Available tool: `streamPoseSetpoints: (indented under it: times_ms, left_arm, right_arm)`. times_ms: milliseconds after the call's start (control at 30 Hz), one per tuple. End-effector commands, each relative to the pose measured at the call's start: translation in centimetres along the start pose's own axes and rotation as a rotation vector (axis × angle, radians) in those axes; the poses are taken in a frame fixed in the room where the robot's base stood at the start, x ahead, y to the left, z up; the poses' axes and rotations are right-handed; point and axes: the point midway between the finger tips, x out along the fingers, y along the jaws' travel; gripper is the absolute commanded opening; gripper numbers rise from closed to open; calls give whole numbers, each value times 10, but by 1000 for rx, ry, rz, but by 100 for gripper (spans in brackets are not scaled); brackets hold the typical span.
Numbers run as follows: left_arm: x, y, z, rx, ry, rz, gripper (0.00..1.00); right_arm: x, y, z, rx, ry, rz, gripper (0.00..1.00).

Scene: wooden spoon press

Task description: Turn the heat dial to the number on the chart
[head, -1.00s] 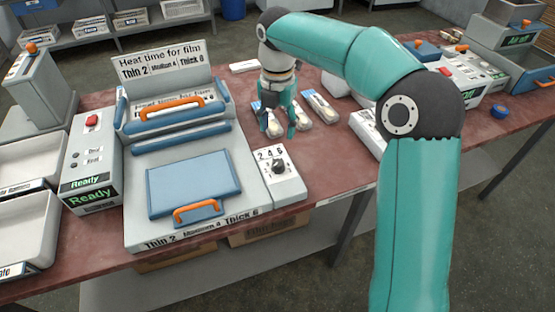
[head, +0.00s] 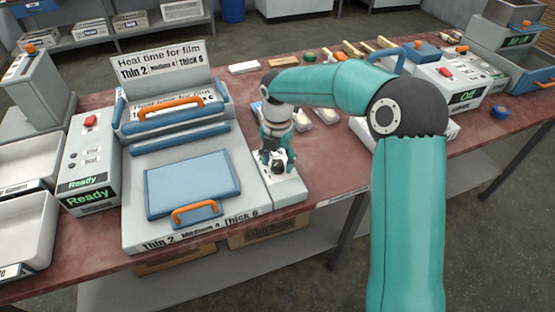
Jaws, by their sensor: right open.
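The heat dial (head: 278,166) is a dark knob on a small white box (head: 283,190) at the right side of the press. My right gripper (head: 277,165) is over the dial, pointing down, with its fingers around or just above the knob; I cannot tell whether they touch it. The gripper hides the numbers on the box and the dial's pointer. The chart (head: 160,62) stands upright behind the press and reads Thin 2, Medium 4, Thick 6. The same words run along the press's front edge (head: 200,232). My left gripper is not in view.
The press (head: 240,170) has a blue plate (head: 193,184) and orange handles. A control box reading Ready (head: 92,165) stands to its left. Packed spoons (head: 325,112) lie behind the dial. A machine reading Off (head: 455,80) stands at the right. The table's front right is clear.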

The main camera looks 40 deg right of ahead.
Motion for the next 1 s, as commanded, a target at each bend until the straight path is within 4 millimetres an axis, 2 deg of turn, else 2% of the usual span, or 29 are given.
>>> streamPoseSetpoints:
  times_ms: [33, 367, 733, 1000]
  left_arm:
    - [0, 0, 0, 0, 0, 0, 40]
    - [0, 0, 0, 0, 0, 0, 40]
    - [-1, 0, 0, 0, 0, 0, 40]
    - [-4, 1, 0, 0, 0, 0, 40]
  right_arm:
    - [0, 0, 0, 0, 0, 0, 56]
    - [0, 0, 0, 0, 0, 0, 1]
    - [-1, 0, 0, 42, 0, 1, 0]
    - [-2, 1, 0, 192, 0, 1, 0]
